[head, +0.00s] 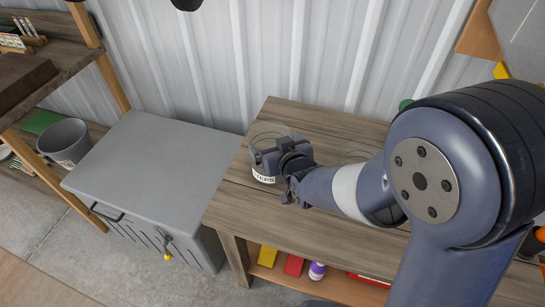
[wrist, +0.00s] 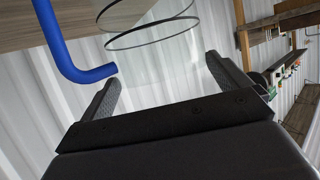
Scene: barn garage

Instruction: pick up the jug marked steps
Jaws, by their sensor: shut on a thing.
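The jug marked STEPS (head: 264,179) is clear, with a white label. It is at the left edge of the wooden table in the head view. My gripper (head: 263,152) is shut on it, and the gripper partly covers it. In the wrist view its clear round rims (wrist: 150,38) show beyond my gripper (wrist: 165,88), whose fingers stand apart with clear glass between them. A blue bent bar (wrist: 68,50), which looks like a handle, is beside the left finger. I cannot tell whether the jug's base touches the table.
The wooden table (head: 290,112) also holds another clear round vessel (head: 358,155), partly behind my arm. A grey chest (head: 160,155) stands left of the table. A grey bucket (head: 65,143) sits on the left shelf. Coloured items lie on the table's lower shelf.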

